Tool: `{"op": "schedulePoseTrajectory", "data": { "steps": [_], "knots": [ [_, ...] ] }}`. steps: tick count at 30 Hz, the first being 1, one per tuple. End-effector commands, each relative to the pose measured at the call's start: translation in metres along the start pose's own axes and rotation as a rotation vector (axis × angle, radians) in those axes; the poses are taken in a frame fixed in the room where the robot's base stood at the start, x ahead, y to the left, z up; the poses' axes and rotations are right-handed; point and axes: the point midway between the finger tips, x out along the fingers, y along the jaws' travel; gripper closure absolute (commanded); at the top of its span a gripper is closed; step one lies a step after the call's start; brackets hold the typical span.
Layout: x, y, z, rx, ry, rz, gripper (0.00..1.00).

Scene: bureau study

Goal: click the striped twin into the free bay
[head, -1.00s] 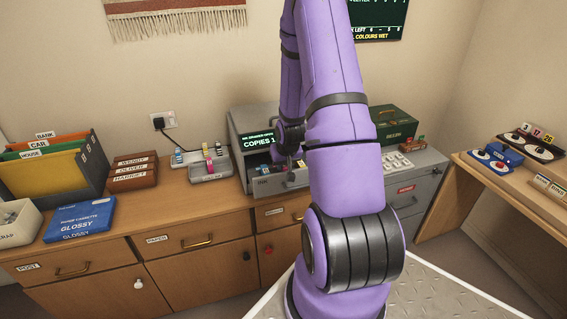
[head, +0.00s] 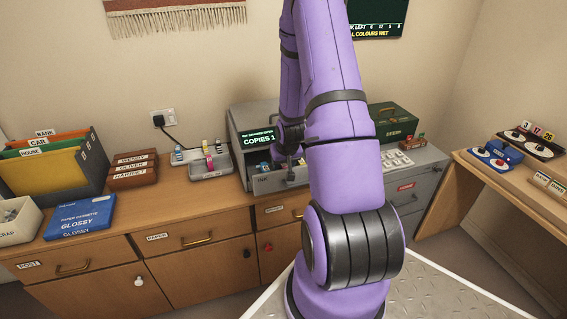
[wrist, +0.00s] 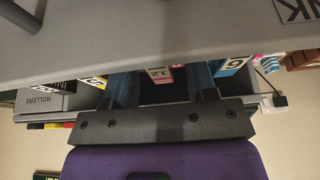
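The printer (head: 238,130) stands on the cabinet with its front drawer (head: 268,184) pulled out. Small cartridges (head: 263,166) sit in the drawer. My gripper (head: 289,160) points down into it. In the wrist view its two dark blue fingers (wrist: 163,82) are apart. A cartridge with a pink-red label reading 12 (wrist: 158,76) shows between them, with gaps on both sides. A blue-and-yellow labelled cartridge (wrist: 233,66) is to the right and a yellow-labelled one (wrist: 96,82) to the left. I cannot tell which is the striped twin. The dark bay floor is partly hidden.
A green box (head: 393,121) is to the right. A ROLLERS-labelled part (wrist: 48,102) shows in the wrist view. The cabinet top before the holder is clear.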

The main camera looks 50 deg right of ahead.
Motion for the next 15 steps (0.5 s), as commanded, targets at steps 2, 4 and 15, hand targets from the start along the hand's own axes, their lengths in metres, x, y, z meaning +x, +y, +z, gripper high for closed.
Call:
{"op": "schedulePoseTrajectory", "data": {
  "steps": [2, 4, 15],
  "knots": [
    [0.000, 0.000, 0.000, 0.000, 0.000, 0.000, 0.48],
    [-0.001, 0.000, 0.000, 0.000, 0.000, 0.000, 0.48],
    [-0.040, 0.001, -0.001, 0.001, 0.004, 0.001, 0.48]
  ]
}}
